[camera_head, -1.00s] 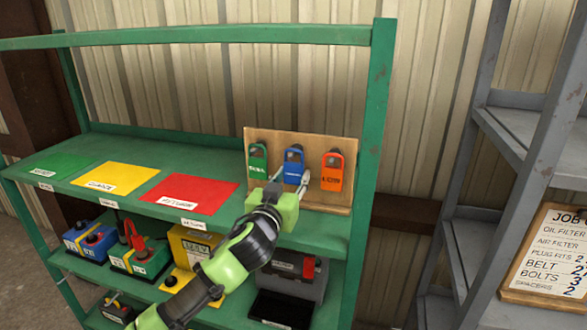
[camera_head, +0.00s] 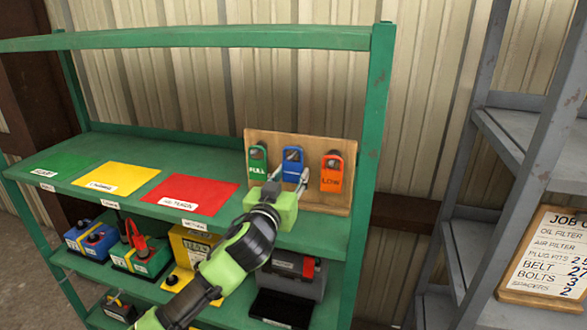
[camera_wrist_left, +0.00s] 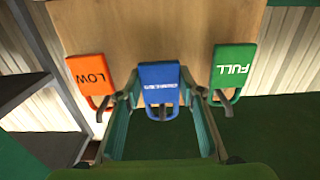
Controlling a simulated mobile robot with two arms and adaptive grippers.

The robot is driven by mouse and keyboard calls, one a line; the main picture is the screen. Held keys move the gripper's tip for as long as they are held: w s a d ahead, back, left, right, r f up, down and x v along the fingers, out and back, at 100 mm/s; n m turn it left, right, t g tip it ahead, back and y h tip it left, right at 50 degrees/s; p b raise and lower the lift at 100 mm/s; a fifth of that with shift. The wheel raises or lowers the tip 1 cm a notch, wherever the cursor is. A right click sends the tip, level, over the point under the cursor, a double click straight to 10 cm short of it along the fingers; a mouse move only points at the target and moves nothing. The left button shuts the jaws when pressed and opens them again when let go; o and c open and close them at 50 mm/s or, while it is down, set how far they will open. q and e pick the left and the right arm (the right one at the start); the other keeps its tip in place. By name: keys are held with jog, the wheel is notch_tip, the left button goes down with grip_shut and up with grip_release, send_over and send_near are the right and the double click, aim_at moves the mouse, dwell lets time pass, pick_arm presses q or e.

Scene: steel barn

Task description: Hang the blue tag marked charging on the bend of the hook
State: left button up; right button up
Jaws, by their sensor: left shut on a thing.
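The blue tag (camera_head: 292,156) is at the middle of a wooden board, upright, with its loop at the top. It also shows in the left wrist view (camera_wrist_left: 160,82), where the picture is upside down. My left gripper (camera_head: 288,178) is shut on the blue tag, with one finger at each side edge. A dark hook (camera_wrist_left: 163,112) shows at the tag's loop; I cannot tell whether the loop rests on its bend. My right gripper is not in view.
The wooden board (camera_head: 318,203) leans on a green shelf. A green FULL tag (camera_head: 257,166) and an orange LOW tag (camera_head: 332,180) hang close on either side. Green, yellow and red (camera_head: 190,194) mats lie left on the shelf. Batteries (camera_head: 90,239) stand below.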

aim_at(292, 174)
pick_arm(q)
jog(key=shift+p+v, duration=0.5)
jog(key=shift+v, duration=1.35)
jog(key=shift+p+v, duration=0.3)
jog(key=shift+v, duration=0.9)
